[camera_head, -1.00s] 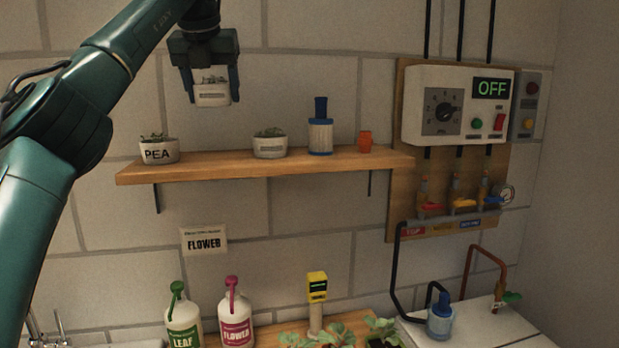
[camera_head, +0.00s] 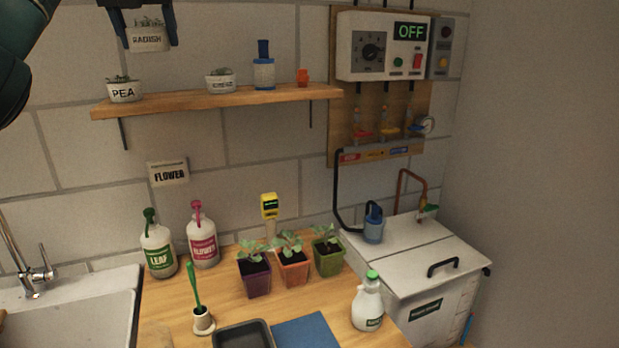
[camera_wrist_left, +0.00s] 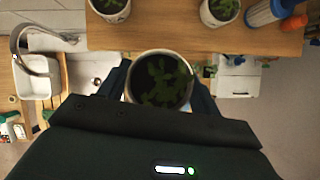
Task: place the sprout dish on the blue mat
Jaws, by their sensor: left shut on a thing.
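A small white dish of sprouts labelled RADISH (camera_head: 149,42) is held upright by my left gripper (camera_head: 150,32) above the wall shelf, clear of it. The jaws are shut on its sides. In the left wrist view the round dish (camera_wrist_left: 160,104) shows from above, full of green sprouts, between the dark fingers. The blue mat (camera_head: 308,334) lies on the wooden counter at the bottom of the head view, well below the dish and to its right. Its near part is cut off by the picture edge. My right gripper is out of view.
The shelf (camera_head: 170,103) holds a PEA dish (camera_head: 124,92), another dish (camera_head: 221,82), a blue-capped bottle (camera_head: 263,72) and an orange pot (camera_head: 302,78). Beside the mat are a dark tray (camera_head: 243,336) and a white bottle (camera_head: 367,306); potted seedlings (camera_head: 293,270) stand behind.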

